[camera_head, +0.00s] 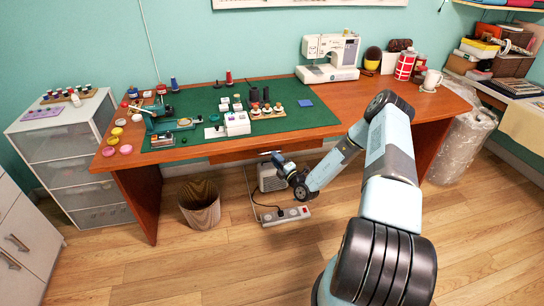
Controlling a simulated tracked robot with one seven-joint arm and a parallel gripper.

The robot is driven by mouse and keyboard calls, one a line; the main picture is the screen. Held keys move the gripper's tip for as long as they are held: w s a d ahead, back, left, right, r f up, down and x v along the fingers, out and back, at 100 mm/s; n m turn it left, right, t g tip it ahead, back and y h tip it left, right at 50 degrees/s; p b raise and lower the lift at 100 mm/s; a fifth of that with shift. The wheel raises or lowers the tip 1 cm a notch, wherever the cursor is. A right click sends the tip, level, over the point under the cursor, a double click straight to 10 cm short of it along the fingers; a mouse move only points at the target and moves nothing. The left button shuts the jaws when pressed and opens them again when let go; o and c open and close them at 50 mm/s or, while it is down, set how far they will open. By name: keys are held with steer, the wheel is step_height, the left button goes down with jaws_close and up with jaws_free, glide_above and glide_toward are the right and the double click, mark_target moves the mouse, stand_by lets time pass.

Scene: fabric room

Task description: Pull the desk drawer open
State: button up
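The wooden desk (210,90) stands against the wall with a green cutting mat on top. The shallow wooden drawer front (232,156) is under the middle of its front edge and looks flush or nearly flush with it. My arm reaches in from the lower right. My gripper (274,157) is at the lower edge of the drawer front, near its middle. A pale bar, perhaps the handle, shows beside the fingers. The fingers are small and partly hidden by the wrist, so their opening and any contact are unclear.
A waste basket (200,204), a power strip (286,216) and a grey box-like device (272,177) are below the desk. A white drawer cabinet (72,150) stands left. A sewing machine (330,57) and small sewing items stand on the desk. Floor in front is clear.

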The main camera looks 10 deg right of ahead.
steer(key=shift+x, duration=1.55)
steer(key=shift+c, duration=0.4)
jaws_close()
steer(key=shift+f, duration=0.1)
